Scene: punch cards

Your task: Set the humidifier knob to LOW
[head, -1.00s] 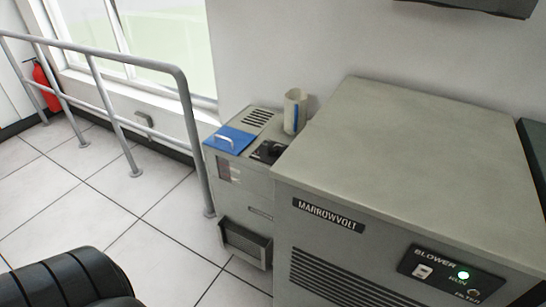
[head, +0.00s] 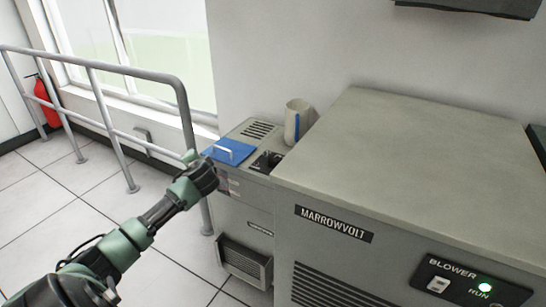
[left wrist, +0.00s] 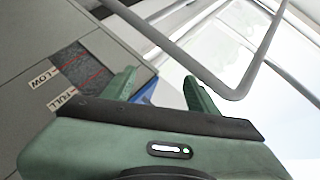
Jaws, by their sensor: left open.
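The humidifier is a grey cabinet (head: 246,215) between the railing and the larger MARROWVOLT unit. Its dark control panel with a black knob (head: 266,161) sits on the top, at the front right edge. The knob is too small to read its setting. My left gripper (head: 197,160) is to the left of the cabinet, close to its front left top corner and apart from the knob. In the left wrist view, its two green fingers (left wrist: 162,90) are spread with nothing between them. A level window (left wrist: 80,62) marked LOW and FULL shows there. My right gripper is out of view.
A blue lid with a handle (head: 230,151) lies on the cabinet top, with a pale jug (head: 297,122) behind the knob. The MARROWVOLT unit (head: 420,170) stands close on the right. A metal railing (head: 100,65) runs on the left, near my left arm.

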